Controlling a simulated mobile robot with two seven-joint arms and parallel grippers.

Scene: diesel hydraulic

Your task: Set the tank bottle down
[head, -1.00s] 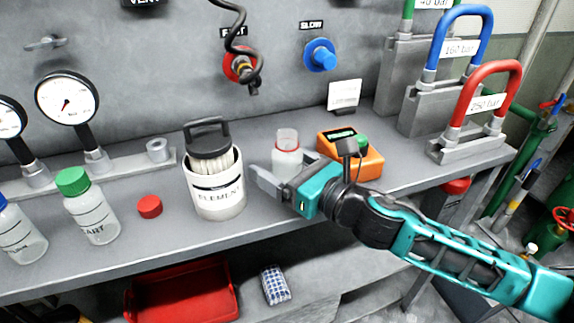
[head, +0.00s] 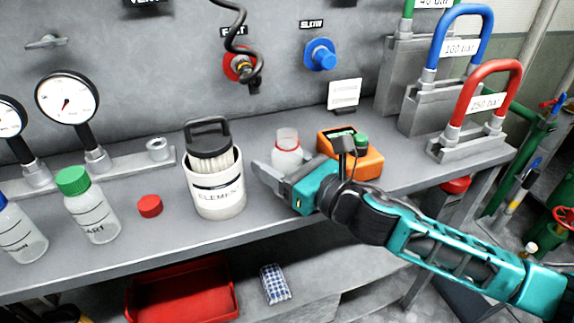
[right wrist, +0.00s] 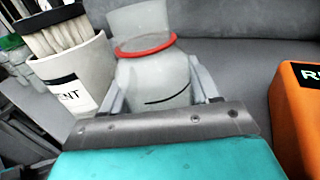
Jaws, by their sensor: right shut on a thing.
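The tank bottle (head: 287,152) is a clear, uncapped bottle with a red ring at its neck. It stands upright at the bench top, between the white element pot and the orange device. My right gripper (head: 283,172) is shut on it, with a finger on each side of its body in the right wrist view (right wrist: 155,80). The bottle's base is hidden behind the gripper, so I cannot tell whether it touches the bench. A red cap (head: 150,206) lies on the bench to the left. My left gripper is not in view.
The white element pot (head: 220,205) stands close left of the gripper. The orange device (head: 362,165) is close right. A green-capped bottle (head: 88,212) stands further left on the grey bench (head: 190,235). A red tray (head: 190,290) lies below the bench.

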